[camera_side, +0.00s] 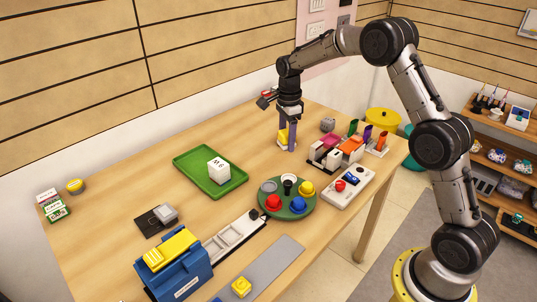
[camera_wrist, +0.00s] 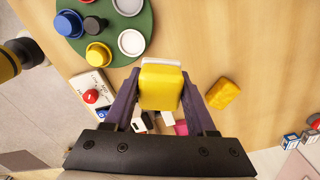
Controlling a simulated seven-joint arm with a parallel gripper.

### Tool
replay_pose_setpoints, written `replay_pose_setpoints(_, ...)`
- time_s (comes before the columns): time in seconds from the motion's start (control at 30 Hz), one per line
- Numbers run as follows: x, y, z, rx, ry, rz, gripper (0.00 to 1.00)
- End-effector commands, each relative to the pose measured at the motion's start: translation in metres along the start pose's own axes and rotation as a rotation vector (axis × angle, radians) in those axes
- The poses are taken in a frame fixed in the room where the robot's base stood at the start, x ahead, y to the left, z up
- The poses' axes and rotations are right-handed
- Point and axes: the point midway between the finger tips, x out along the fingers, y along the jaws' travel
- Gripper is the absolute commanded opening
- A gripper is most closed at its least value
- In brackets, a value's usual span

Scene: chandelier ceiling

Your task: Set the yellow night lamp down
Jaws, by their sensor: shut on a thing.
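The night lamp is a yellow block with a white part. In the wrist view the lamp (camera_wrist: 161,86) sits between my two purple fingers, and my gripper (camera_wrist: 161,100) is shut on it. In the side view my gripper (camera_side: 290,138) points down over the back part of the wooden table, and the lamp (camera_side: 283,137) shows at the left of the fingers, partly hidden by them. The lamp is at or just above the tabletop; I cannot tell whether it touches.
A yellow block (camera_wrist: 223,93) lies right of my gripper. A round green tray (camera_side: 262,197) with colored pieces, a red-button box (camera_side: 357,192) and a divided organizer (camera_side: 318,158) stand nearby. A green tray (camera_side: 188,160) holds a white cube. Bare wood (camera_side: 235,135) lies left of the gripper.

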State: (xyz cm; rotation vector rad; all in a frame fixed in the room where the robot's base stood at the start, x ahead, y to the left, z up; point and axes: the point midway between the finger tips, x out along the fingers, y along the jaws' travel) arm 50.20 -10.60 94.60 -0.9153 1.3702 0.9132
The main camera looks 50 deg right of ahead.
Motion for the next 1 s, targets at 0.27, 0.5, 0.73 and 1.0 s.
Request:
replay_pose_setpoints(0.27, 0.025, -0.049, 0.01, -0.001, 0.0, 0.001, 0.01)
replay_pose_setpoints(0.5, 0.061, -0.077, 0.015, -0.001, 0.0, 0.002, 0.01)
replay_pose_setpoints(0.73, 0.073, -0.088, 0.017, -0.001, 0.0, -0.001, 0.01)
replay_pose_setpoints(1.0, 0.099, -0.093, 0.018, -0.001, 0.001, 0.004, 0.01)
